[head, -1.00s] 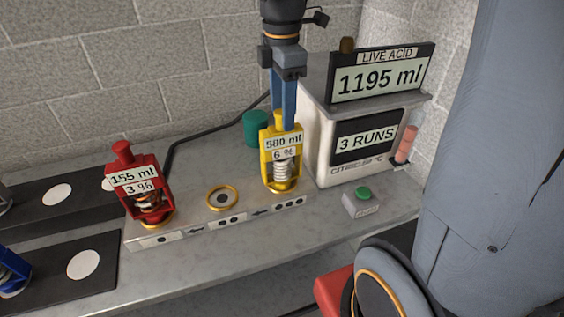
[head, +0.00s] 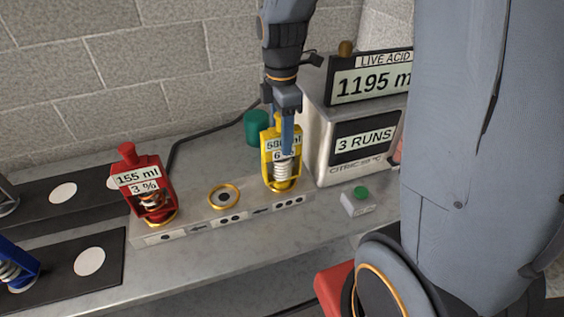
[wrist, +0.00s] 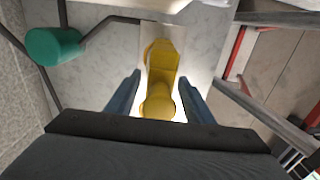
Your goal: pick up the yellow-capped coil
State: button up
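The yellow-capped coil (head: 282,168) stands upright in the right-hand ring of the pale block in the head view. It has a yellow frame around a whitish coil, and its label is partly covered by my gripper. My gripper (head: 286,148) points down at its top, with the fingers low over the upper frame. In the wrist view the yellow cap (wrist: 158,104) lies between the two blue fingers of my gripper (wrist: 158,88). A gap shows on each side of the cap, so the fingers are open and apart from it.
A red-capped coil (head: 145,188) stands at the block's left end, with an empty gold ring (head: 223,196) between. The acid machine (head: 350,140) is close on the right, and a button box (head: 359,201) is in front. A green cylinder (head: 257,127) stands behind; it shows in the wrist view too (wrist: 53,47).

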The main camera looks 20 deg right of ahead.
grip_shut()
dwell(1.2)
